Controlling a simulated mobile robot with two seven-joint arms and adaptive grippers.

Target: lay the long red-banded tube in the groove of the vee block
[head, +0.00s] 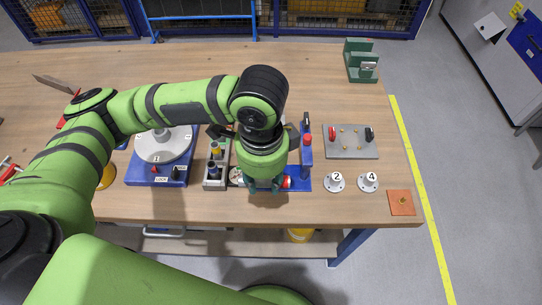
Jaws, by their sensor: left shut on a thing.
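My left gripper (265,186) points down over a blue fixture (303,172) near the table's front edge. It is shut on what looks like the red-banded tube, lying crosswise; a red and pale end (287,182) shows to the right of the fingers. The gripper and wrist hide most of the tube, so I cannot tell whether it touches the fixture. A green block (355,54) with upright walls and a small grey part stands at the back right; I cannot tell whether it is the vee block. My right gripper is not in view.
Left of the gripper are a grey rack (214,183) with dark and yellow parts and a rotary dial (163,145) on a blue base. To the right are a grey plate (350,150), numbered discs (334,182) and an orange pad (401,203). The back middle is clear.

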